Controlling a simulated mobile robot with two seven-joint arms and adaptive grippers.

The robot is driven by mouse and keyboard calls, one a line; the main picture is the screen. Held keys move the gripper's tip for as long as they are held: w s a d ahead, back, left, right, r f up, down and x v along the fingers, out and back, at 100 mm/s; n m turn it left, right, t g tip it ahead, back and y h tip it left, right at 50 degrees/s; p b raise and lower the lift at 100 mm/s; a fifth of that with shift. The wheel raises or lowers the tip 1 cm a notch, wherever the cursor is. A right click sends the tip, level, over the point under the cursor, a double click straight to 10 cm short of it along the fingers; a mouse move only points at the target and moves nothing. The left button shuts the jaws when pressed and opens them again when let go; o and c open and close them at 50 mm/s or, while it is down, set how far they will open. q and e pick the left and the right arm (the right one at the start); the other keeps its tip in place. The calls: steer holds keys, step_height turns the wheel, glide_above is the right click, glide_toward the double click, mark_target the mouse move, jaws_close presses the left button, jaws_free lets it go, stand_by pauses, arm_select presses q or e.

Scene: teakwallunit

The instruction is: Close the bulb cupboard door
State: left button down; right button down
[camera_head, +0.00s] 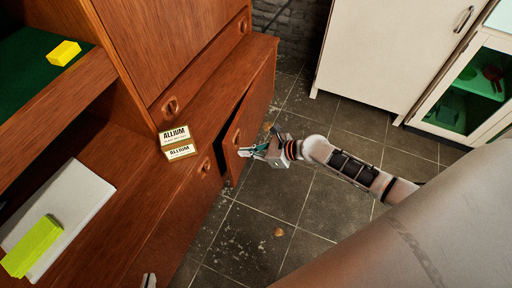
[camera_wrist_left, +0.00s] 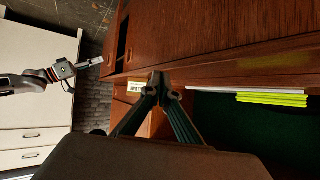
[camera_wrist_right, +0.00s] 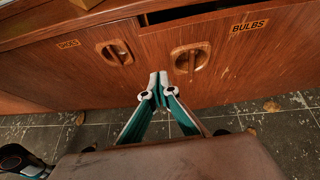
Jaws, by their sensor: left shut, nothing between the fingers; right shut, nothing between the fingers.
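The bulb cupboard door (camera_head: 252,110) stands ajar in the head view, with a dark gap between it and the teak unit. In the right wrist view it bears a BULBS label (camera_wrist_right: 249,26) and a round recessed handle (camera_wrist_right: 190,61). My right gripper (camera_head: 243,152) is shut and empty at the door's free edge, close to its handle. Its fingertips also show in the right wrist view (camera_wrist_right: 159,78), near the door's handle-side edge; I cannot tell whether they touch. My left gripper (camera_head: 149,280) is shut and empty; only its tips show at the head view's bottom edge.
The neighbouring closed door (camera_wrist_right: 75,75) has its own handle (camera_wrist_right: 114,52). An ALLIUM box (camera_head: 176,141) stands on the unit's ledge. A white stack (camera_head: 75,205) with a yellow-green block (camera_head: 32,246) lies left. A white cabinet (camera_head: 385,50) stands behind; tiled floor (camera_head: 335,205) is mostly clear.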

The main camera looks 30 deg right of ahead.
mark_target(230, 144)
steer(key=shift+w+a+r, duration=0.25)
steer(key=shift+w+a, duration=0.45)
steer(key=shift+w, duration=0.15)
arm_select(q)
steer(key=shift+w+d+r, duration=0.1)
steer(key=shift+r, duration=0.1)
arm_select(e)
steer(key=shift+w+a, duration=0.25)
steer(key=shift+w, duration=0.05)
steer(key=w+a, duration=0.3)
steer(key=shift+w, duration=0.25)
steer(key=shift+w+a+f, duration=0.1)
steer(key=shift+w+a, duration=0.05)
arm_select(q)
steer(key=shift+f, duration=0.15)
